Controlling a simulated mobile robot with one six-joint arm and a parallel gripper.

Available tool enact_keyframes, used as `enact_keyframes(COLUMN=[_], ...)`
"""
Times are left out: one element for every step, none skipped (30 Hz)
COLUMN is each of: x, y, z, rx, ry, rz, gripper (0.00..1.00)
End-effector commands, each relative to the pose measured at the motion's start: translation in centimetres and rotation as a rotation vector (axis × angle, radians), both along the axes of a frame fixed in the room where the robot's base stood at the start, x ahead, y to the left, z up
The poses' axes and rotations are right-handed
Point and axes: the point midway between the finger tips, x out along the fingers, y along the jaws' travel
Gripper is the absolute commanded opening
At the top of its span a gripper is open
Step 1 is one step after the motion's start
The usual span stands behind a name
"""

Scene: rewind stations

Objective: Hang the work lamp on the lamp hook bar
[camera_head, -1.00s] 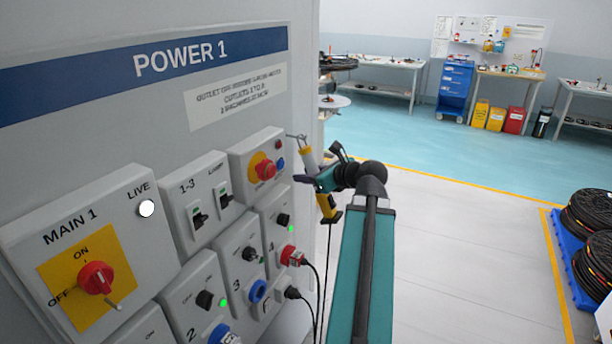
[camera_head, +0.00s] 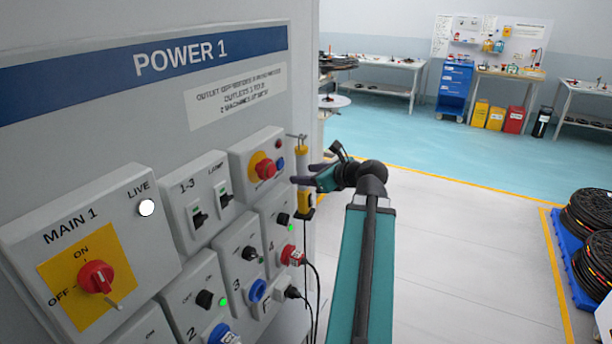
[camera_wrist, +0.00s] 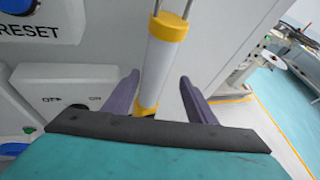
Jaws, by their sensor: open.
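The work lamp is a yellow and white tube. In the head view the work lamp (camera_head: 303,172) hangs upright at the right edge of the power cabinet, its top at the small lamp hook bar (camera_head: 297,136). A dark cable runs down from its lower end. In the wrist view the lamp (camera_wrist: 160,65) stands between the two purple fingers, with a metal loop at its top; where the loop meets the bar is out of that view. My gripper (camera_wrist: 158,95) is open, with a gap visible on each side of the lamp. In the head view my gripper (camera_head: 304,182) is just right of the lamp.
The power cabinet (camera_head: 120,130) with switches, a red emergency knob (camera_head: 265,169) and plugged outlets (camera_head: 291,255) stands close on the left. Black cable reels on a blue pallet (camera_head: 567,258) are at the right. The floor between is clear.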

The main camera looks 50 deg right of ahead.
Motion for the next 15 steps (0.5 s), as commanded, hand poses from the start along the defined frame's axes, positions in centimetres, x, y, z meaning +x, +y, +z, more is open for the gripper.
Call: enact_keyframes(x=[-0.2, -0.3, -0.5, -0.7, -0.9, -1.2, -1.5, -1.8, -2.2, -2.6, -2.8, -2.9, -3.1, -3.2, -3.5], y=[0.0, 0.0, 0.0, 0.1, 0.1, 0.1, 0.1, 0.1, 0.2, 0.3, 0.3, 0.2, 0.2, 0.2, 0.2], z=[0.1, 0.1, 0.2, 0.3, 0.4, 0.5, 0.6, 0.7, 0.8, 1.0, 1.0, 1.0, 1.0, 1.1, 1.2], rx=[0.000, 0.000, 0.000, 0.000, -0.001, -0.001, -0.001, 0.000, 0.000, -0.001, -0.001, -0.001, -0.001, -0.001, -0.001], ry=[-0.001, -0.001, -0.001, -0.001, -0.002, -0.002, -0.002, -0.002, -0.002, -0.002, -0.003, -0.003, -0.003, -0.003, -0.003], rz=[-0.001, -0.001, -0.001, -0.001, -0.002, -0.002, -0.002, -0.003, -0.002, -0.002, -0.002, -0.002, -0.001, -0.001, -0.001], gripper=[0.51, 0.51, 0.51, 0.51, 0.51, 0.51, 0.51, 0.51, 0.51, 0.51, 0.51, 0.51, 0.51, 0.51, 0.51])
